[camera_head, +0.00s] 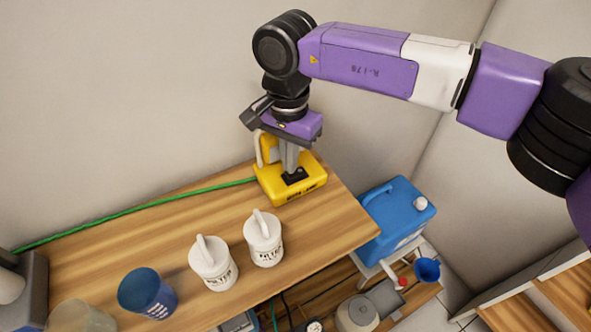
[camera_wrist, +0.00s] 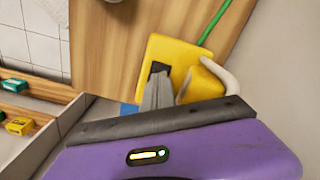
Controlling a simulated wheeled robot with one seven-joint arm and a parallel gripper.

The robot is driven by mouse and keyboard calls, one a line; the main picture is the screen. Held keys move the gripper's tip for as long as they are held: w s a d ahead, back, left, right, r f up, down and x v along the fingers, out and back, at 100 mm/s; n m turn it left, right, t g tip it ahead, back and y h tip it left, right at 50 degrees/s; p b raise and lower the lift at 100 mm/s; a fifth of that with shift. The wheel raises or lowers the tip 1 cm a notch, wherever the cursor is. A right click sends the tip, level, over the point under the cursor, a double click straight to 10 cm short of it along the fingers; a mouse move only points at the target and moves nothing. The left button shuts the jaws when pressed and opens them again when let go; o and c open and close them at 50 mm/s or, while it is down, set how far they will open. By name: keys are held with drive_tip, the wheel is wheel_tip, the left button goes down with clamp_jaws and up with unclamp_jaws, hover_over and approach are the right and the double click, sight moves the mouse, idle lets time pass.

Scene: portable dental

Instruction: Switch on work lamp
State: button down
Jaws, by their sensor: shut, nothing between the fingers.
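The work lamp is a yellow box (camera_head: 309,188) at the back right end of the wooden table, with a green cable running left from it. A black switch plate (camera_head: 297,176) sits on its top. My gripper (camera_head: 291,172) points down with its fingers shut and empty, the tips at the black plate. In the wrist view the lamp (camera_wrist: 168,52) lies under my fingers (camera_wrist: 157,80), beside a pale curved handle. The fingers cover part of the plate, so I cannot tell whether they touch it or how the switch is set.
Two white lidded filter jars (camera_head: 264,243) and a blue cup (camera_head: 147,294) stand on the wooden table (camera_head: 190,225) in front. A blue canister (camera_head: 397,218) stands right of the table. The wall is close behind the lamp. The table's middle left is clear.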

drive_tip(key=shift+f+b, duration=0.45)
drive_tip(key=shift+f, duration=0.45)
idle(0.3)
drive_tip(key=shift+r+p, duration=2.05)
drive_tip(key=shift+r, duration=1.55)
